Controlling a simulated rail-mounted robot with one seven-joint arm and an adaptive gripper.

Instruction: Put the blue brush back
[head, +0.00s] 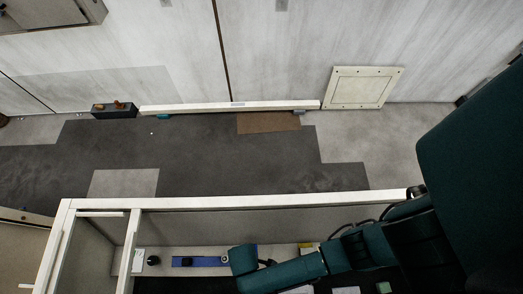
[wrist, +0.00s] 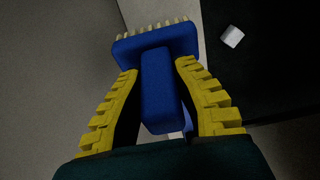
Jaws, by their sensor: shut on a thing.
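The blue brush (wrist: 155,42) fills the upper middle of the wrist view. Its wide head with pale bristles is at the top and its block-like handle points down toward my palm. My gripper (wrist: 158,72) has its yellow ribbed fingers on either side of the handle, shut on it. In the head view my arm reaches in over the lower shelf, and the fingers and brush cannot be made out there.
In the head view a blue strip (head: 213,262) with a dark object on it lies on the pale shelf left of my arm. A white frame rail (head: 250,202) runs above the shelf. A white block (wrist: 232,36) lies on a dark surface in the wrist view.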

